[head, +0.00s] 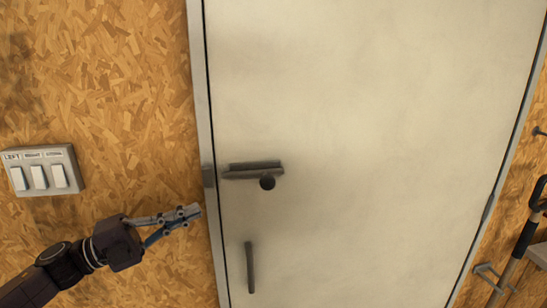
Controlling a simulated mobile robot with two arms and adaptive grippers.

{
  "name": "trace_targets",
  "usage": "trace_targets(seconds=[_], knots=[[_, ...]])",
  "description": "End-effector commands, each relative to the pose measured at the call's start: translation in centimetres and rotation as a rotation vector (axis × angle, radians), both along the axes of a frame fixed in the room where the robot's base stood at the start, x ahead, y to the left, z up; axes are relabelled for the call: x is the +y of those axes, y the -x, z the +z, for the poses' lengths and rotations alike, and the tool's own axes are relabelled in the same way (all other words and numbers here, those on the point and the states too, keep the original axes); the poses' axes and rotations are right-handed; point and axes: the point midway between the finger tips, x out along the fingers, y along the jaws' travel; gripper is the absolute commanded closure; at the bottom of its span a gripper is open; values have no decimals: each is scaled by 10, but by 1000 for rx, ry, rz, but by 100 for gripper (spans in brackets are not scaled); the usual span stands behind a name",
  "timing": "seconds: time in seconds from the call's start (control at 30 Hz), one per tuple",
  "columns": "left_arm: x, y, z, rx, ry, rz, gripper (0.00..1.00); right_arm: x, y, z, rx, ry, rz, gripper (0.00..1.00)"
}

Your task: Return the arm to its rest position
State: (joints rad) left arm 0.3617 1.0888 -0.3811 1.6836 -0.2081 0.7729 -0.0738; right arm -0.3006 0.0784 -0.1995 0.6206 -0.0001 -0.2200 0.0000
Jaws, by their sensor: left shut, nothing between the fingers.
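My left gripper (192,213) reaches in from the lower left in the head view. Its fingers are shut with nothing between them. It is in front of the chipboard wall, just left of the door frame, and below and right of the switch panel. It appears apart from the panel; whether it touches the wall I cannot tell. My right gripper is not in view.
A white switch panel (42,171) with 3 rockers is on the wall at left. A pale door (370,130), looking closed, fills the middle, with a dark latch (252,171) and an upright handle (250,267). A black-handled tool (527,235) hangs at right.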

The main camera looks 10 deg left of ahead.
Motion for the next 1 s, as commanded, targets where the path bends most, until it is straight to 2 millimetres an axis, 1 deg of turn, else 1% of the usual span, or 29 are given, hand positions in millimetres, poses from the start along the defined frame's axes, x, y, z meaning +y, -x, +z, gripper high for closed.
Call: trace_targets(seconds=[0.03, 0.1, 0.17, 0.27, 0.37, 0.4, 0.47, 0.5, 0.57, 0.6, 0.67, 0.7, 0.77, 0.8, 0.87, 0.9, 1.0], knots=[[-8, -4, -9, 33, 39, 26, 100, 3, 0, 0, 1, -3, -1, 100], [-17, -15, -24, 97, 103, 95, 100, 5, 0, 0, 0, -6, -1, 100], [-23, -23, -39, 166, 166, 168, 100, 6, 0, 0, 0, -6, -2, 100], [-29, -33, -71, 304, 270, 300, 100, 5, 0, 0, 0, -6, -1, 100], [-28, -35, -109, 456, 360, 438, 100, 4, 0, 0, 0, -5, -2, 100], [-27, -32, -125, 521, 393, 494, 100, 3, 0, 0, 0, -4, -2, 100], [-24, -26, -151, 622, 438, 579, 100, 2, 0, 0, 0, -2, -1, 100], [-23, -19, -170, 693, 465, 634, 100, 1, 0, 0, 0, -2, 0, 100], [-19, -5, -198, 804, 502, 720, 100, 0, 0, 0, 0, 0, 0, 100], [-17, 6, -217, 879, 523, 776, 100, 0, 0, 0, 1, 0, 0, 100], [-14, 28, -245, 996, 551, 861, 100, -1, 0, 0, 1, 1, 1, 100], [-13, 45, -263, 1076, 566, 917, 100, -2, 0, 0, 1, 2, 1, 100], [-12, 73, -289, 1194, 583, 998, 100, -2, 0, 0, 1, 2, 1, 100], [-11, 92, -303, 1268, 590, 1048, 100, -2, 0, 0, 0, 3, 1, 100], [-11, 121, -322, 1371, 595, 1116, 100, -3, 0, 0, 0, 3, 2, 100], [-12, 138, -332, 1431, 596, 1155, 100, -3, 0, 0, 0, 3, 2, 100], [-14, 179, -350, 1562, 592, 1238, 100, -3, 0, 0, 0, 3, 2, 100]])
